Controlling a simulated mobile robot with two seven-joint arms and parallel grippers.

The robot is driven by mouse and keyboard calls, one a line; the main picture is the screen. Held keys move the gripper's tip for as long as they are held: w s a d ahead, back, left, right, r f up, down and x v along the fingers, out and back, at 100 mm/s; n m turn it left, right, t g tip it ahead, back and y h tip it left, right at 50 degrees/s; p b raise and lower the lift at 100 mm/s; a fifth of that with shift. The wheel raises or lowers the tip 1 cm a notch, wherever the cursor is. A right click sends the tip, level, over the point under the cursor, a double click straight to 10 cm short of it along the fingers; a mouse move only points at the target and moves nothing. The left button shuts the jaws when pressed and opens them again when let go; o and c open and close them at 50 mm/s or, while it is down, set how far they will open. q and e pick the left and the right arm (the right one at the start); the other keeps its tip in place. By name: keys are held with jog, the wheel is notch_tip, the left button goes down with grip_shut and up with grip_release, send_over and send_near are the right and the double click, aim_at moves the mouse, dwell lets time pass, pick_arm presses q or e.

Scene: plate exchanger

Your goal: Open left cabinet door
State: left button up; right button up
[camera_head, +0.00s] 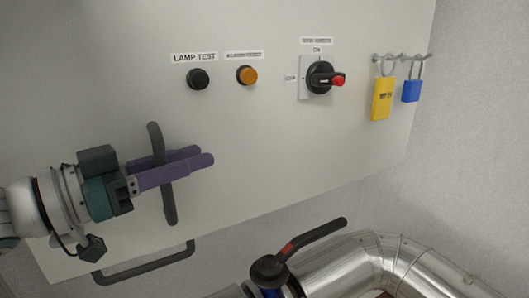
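The grey cabinet door (270,140) fills most of the head view. A dark upright handle (169,205) sits on its lower left part, leaning slightly. My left gripper (207,155) comes in from the left, with its two purple fingers lying across the middle of this handle. The handle passes between the fingers, which are close together and look shut on it. The near finger hides part of the handle, and exact contact is hard to see. My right gripper is not in view.
The panel carries a black button (198,79), an orange button (247,75) and a rotary switch (320,78). Yellow (382,99) and blue (411,91) padlocks hang at right. Below are a dark U-shaped handle (145,269), a valve lever (312,236) and a silver pipe (345,267).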

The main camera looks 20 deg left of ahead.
pick_arm(q)
jog(key=shift+c, duration=0.3)
grip_shut()
dwell(1.0)
